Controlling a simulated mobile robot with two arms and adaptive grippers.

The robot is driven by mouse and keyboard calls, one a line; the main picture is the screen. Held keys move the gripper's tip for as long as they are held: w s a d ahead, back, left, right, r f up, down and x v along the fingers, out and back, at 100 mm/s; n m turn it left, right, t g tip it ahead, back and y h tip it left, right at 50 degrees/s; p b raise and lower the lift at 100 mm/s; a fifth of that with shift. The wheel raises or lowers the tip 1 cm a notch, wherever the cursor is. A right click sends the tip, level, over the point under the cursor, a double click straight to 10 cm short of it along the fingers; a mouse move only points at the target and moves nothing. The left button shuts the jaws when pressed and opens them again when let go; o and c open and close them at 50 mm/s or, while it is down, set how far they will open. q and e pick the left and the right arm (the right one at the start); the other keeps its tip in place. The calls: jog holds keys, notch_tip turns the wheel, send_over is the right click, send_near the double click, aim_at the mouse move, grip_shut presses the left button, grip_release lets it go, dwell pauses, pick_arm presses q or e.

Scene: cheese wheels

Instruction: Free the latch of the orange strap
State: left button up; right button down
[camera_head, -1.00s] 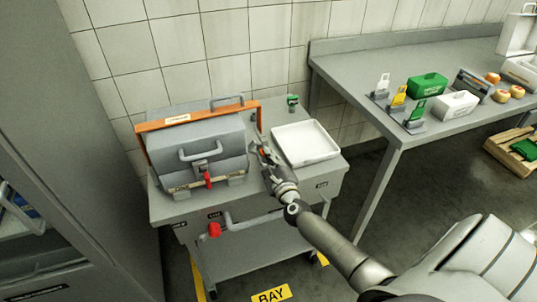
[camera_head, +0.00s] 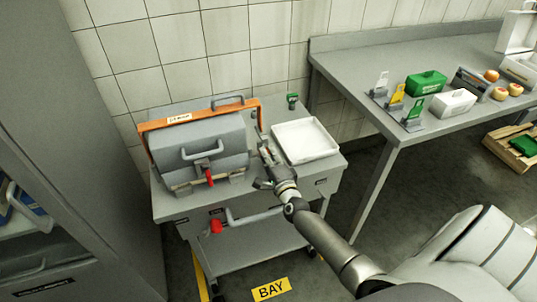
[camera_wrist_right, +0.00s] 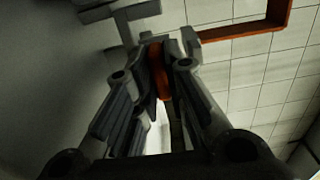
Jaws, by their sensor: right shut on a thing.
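The orange strap (camera_head: 212,113) runs over the top of a grey lidded box (camera_head: 200,143) and down its right side; it also shows at the upper right of the right wrist view (camera_wrist_right: 245,32). My right gripper (camera_head: 264,148) is at the right side of the box, by the strap's right end. In the right wrist view my right gripper (camera_wrist_right: 163,58) is shut on a narrow orange piece (camera_wrist_right: 157,70), which looks like the strap's latch. The fingers hide much of it, and I cannot tell whether it is free. My left gripper is not in view.
The box stands on a grey cart with a white tray (camera_head: 305,140) close right of my gripper. A red tag (camera_head: 209,177) hangs on the box front, and a red knob (camera_head: 216,227) sits below. A small green-topped item (camera_head: 292,100) stands behind the tray.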

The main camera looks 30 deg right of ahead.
jog(key=shift+f, duration=0.1)
dwell(0.4)
jog(key=c, duration=1.5)
grip_release()
jog(key=shift+s, duration=0.1)
jog(key=v, duration=1.2)
